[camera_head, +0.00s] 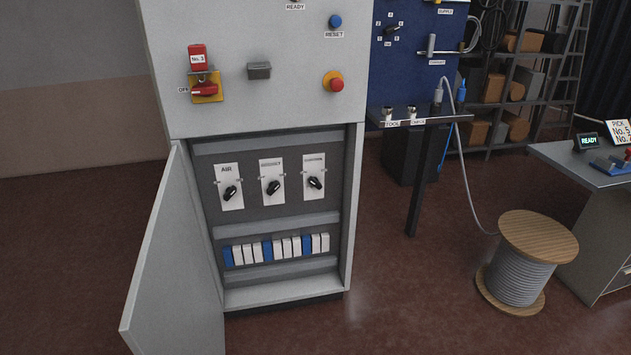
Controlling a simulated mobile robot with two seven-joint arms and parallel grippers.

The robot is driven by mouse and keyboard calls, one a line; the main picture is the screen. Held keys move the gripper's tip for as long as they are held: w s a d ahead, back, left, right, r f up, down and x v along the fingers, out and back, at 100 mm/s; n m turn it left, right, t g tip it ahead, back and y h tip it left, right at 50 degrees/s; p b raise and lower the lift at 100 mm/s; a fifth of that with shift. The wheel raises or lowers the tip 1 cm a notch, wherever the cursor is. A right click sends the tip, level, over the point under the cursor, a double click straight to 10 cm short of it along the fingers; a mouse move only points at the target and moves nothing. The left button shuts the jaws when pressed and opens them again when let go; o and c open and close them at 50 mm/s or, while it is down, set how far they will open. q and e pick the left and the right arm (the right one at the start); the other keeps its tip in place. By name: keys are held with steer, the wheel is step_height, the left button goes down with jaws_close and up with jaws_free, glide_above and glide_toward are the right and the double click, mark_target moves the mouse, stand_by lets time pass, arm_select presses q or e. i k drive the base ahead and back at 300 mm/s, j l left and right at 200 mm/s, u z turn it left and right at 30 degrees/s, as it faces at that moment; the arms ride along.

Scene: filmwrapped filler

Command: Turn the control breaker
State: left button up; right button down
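Three breakers with black rotary handles on white plates sit in a row inside the open lower bay of a grey cabinet (260,100). The left breaker (230,193) is labelled AIR. The middle breaker (272,187) and the right breaker (315,182) have labels too small to read surely; the right one may say CONTROL. All three handles are tilted, the left and middle ones up to the right, the right one up to the left. Neither of my grippers is in view.
The cabinet door (175,265) stands open to the left. Above are a red switch (204,89) with a red tag (198,57), a red button (336,85) and a blue button (335,21). A cable spool (518,275) stands right. Floor before the bay is clear.

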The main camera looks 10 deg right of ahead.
mark_target(314, 181)
steer(key=i+l+u, duration=0.1)
steer(key=l, duration=0.25)
steer(key=i+l, duration=0.25)
steer(key=i+l+u, duration=0.15)
steer(key=l, duration=0.3)
steer(key=i+l+u, duration=0.1)
steer(key=l, duration=0.3)
steer(key=i+l, duration=0.25)
steer(key=l, duration=0.15)
steer(key=i+l+u, duration=0.15)
steer(key=l, duration=0.25)
steer(key=i+l+u, duration=0.1)
steer(key=l, duration=0.3)
steer(key=i+l, duration=0.1)
steer(key=l, duration=0.3)
steer(key=i+l+u, duration=0.1)
steer(key=i+l, duration=0.45)
